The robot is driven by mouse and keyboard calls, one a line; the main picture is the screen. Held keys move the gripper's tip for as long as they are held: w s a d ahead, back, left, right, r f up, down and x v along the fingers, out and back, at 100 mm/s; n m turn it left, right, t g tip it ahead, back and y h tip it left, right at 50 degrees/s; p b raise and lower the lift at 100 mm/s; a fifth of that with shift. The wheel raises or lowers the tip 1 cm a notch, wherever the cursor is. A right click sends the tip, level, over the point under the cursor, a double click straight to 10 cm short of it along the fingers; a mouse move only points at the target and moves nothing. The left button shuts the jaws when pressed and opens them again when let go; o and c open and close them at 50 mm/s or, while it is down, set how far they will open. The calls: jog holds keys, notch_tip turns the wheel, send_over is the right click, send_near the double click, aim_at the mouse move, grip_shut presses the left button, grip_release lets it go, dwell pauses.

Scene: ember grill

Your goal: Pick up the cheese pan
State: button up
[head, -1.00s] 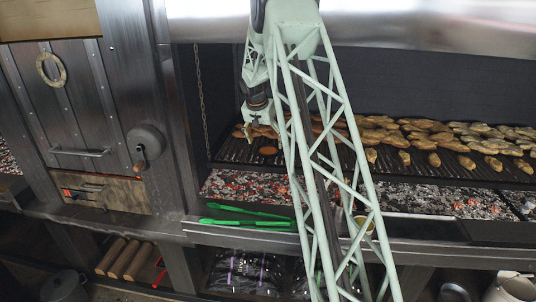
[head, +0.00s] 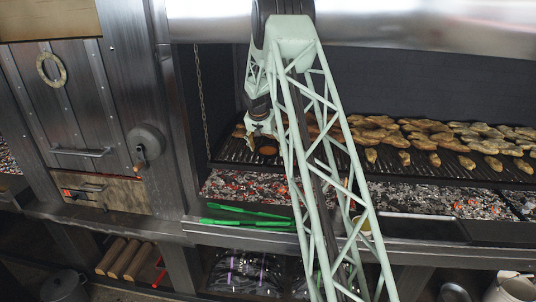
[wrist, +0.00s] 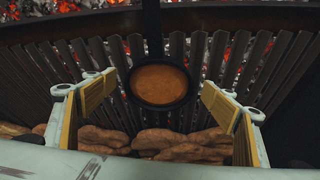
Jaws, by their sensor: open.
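The cheese pan (wrist: 159,84) is a small round dark pan with orange-brown content. It sits on the grill bars, with a dark bar, apparently its handle, running up in the wrist view. In the head view the pan's orange disc (head: 267,150) shows at the left end of the grate. My gripper (head: 261,133) hangs just above and left of it there. In the wrist view my gripper (wrist: 158,82) is open and empty, one yellow-lined finger on either side of the pan. Both fingers look apart from it.
Browned food pieces (wrist: 180,143) lie close to the pan, and many more (head: 430,135) cover the grate to the right. Glowing coals (head: 245,187) lie in front. Green tongs (head: 245,223) rest on the front ledge. A chain (head: 201,100) hangs at the left.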

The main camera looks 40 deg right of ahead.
jog(key=shift+d+f, duration=0.1)
jog(key=shift+f, duration=0.2)
jog(key=shift+c, duration=0.7)
jog(key=shift+w, duration=0.1)
jog(key=c, duration=1.1)
jog(key=shift+r, duration=0.1)
jog(key=shift+r, duration=1.75)
jog(key=s, duration=0.5)
jog(key=s+r, duration=0.1)
jog(key=s, duration=0.4)
jog(key=s+d+b, duration=0.1)
jog(key=s, duration=0.5)
jog(key=shift+d+r, duration=0.1)
jog(key=shift+r, duration=0.1)
